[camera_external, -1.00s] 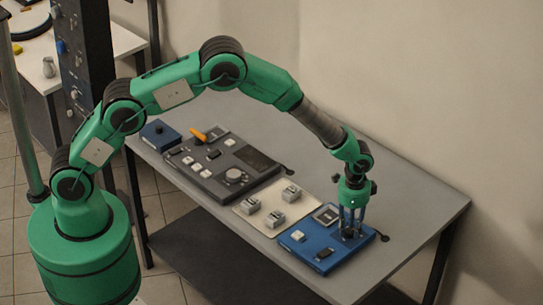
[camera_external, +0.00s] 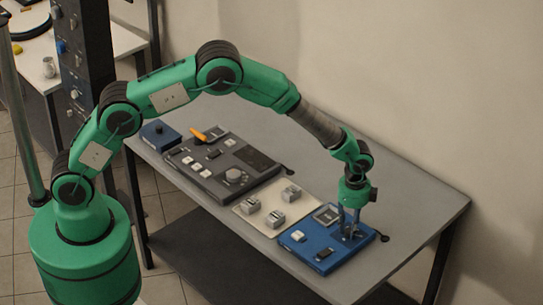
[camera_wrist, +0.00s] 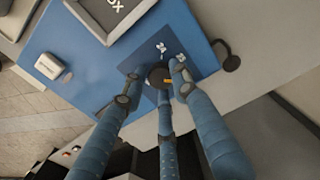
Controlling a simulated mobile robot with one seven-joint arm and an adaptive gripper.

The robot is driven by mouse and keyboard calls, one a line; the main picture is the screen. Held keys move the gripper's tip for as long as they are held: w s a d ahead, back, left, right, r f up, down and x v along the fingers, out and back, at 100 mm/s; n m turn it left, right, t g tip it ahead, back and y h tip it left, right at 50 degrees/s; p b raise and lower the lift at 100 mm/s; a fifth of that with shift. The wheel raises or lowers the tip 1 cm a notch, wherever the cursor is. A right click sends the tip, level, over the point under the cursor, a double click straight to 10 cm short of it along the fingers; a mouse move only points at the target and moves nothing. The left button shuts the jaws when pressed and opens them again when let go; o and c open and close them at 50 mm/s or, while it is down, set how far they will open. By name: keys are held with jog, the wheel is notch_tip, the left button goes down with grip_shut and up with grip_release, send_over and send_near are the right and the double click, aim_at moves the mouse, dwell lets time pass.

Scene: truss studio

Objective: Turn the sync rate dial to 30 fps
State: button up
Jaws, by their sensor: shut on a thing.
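The blue panel (camera_external: 325,262) lies at the right end of the row of devices on the grey table. My gripper (camera_external: 351,235) points down at the panel's far right part, its blue fingers low over it. In the wrist view the fingers (camera_wrist: 155,90) close around a small dark round dial (camera_wrist: 158,75), shut on it. An orange mark (camera_wrist: 168,82) shows on the dial, partly between the fingers. White markings (camera_wrist: 161,47) are printed beside the dial on a darker blue patch; I cannot read them surely. The fingers hide part of the dial and its scale.
A cream board (camera_external: 264,222) with grey blocks and a dark console (camera_external: 215,182) stand to the left. The table's right end is clear.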

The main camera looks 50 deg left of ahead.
aim_at(349, 230)
jog(key=shift+a+f, duration=0.2)
jog(key=shift+a, duration=0.05)
jog(key=o, duration=1.1)
jog(key=shift+d+r, duration=0.1)
jog(key=shift+r, duration=0.1)
jog(key=shift+r, duration=0.15)
jog(key=shift+d+r, duration=0.1)
jog(key=shift+r, duration=0.5)
notch_tip(349, 230, up, 10)
jog(key=shift+r, duration=0.15)
